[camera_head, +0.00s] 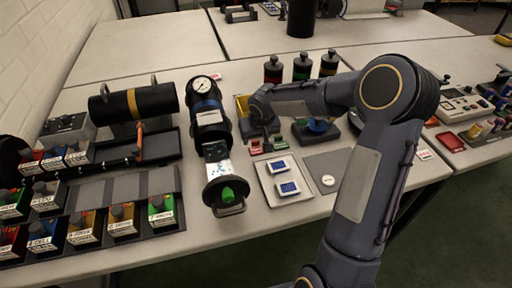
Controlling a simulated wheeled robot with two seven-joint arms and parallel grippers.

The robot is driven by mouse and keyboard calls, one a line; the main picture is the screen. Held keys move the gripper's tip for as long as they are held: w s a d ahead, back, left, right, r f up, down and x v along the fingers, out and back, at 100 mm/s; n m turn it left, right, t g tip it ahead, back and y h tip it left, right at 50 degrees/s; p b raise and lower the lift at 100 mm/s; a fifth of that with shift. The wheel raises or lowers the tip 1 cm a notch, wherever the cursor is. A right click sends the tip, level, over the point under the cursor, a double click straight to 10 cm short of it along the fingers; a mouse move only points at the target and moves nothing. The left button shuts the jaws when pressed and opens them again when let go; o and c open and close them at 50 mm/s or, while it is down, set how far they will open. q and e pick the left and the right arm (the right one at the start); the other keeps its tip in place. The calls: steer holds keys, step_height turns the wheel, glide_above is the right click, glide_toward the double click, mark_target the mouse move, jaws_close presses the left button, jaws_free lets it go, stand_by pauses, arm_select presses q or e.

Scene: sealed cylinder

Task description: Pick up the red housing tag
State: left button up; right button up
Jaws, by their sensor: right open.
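Small red and green tags lie on the table just in front of my right gripper (262,135). A red tag (255,147) shows at the left of this group, close below the gripper. My right arm reaches in from the lower right, and the gripper points down over the table beside the tags. It is open, and I see nothing held in it. The fingertips are small and dark here, so I cannot tell whether they touch a tag. My left gripper is not in view.
A tray with two white-and-blue pieces (286,188) lies in front. Three dark canisters (301,69) stand behind. Racks of labelled boxes (85,227) fill the left.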

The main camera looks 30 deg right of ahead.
steer(key=shift+x, duration=0.85)
steer(key=shift+c, duration=0.4)
steer(key=c, duration=1)
steer(key=shift+r, duration=0.1)
